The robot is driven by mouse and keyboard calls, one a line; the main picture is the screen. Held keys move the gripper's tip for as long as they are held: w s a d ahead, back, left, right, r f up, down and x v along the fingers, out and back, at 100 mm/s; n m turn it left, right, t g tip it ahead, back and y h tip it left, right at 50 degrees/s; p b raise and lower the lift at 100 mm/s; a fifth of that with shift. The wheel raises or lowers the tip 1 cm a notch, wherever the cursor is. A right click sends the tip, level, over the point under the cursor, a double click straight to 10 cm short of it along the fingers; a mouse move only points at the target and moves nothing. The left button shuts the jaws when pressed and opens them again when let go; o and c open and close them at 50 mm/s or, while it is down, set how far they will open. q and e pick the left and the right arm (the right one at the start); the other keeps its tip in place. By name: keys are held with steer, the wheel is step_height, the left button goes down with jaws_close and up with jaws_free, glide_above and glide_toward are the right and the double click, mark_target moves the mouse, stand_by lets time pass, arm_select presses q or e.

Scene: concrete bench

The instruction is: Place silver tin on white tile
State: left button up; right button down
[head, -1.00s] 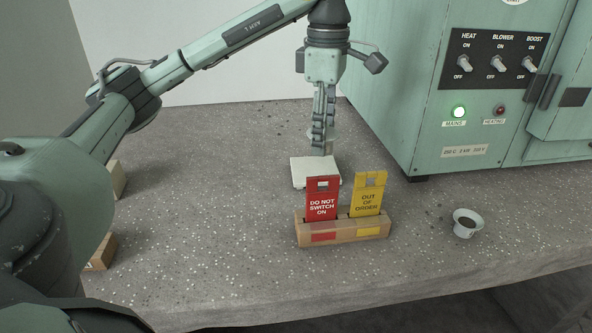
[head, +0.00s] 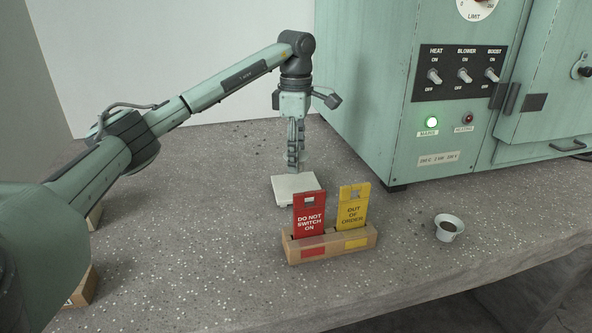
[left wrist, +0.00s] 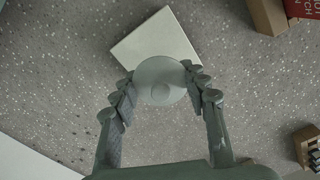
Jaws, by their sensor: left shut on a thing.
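My left gripper (head: 297,164) is shut on the silver tin, above the back edge of the white tile in the head view. The left wrist view shows the silver tin (left wrist: 160,82) as a round grey lid with a small knob, between the fingertips of the left gripper (left wrist: 160,88). In the head view the tin is mostly hidden by the fingers. The white tile (head: 292,190) lies flat on the bench, empty. In the left wrist view the tin covers the near part of the tile (left wrist: 152,40). My right gripper is out of view.
A wooden holder (head: 330,246) with a red sign (head: 308,214) and a yellow sign (head: 352,207) stands just in front of the tile. A small cup (head: 448,228) stands to the right. A green oven cabinet (head: 400,120) fills the back right. Wooden blocks (head: 82,288) lie at left.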

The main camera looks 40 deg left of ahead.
arm_select(q)
steer(key=shift+w+a+f, duration=0.1)
steer(key=shift+w+f, duration=0.1)
steer(key=shift+f, duration=1.95)
steer(key=shift+f, duration=0.15)
steer(key=o, duration=0.9)
steer(key=shift+c, duration=0.2)
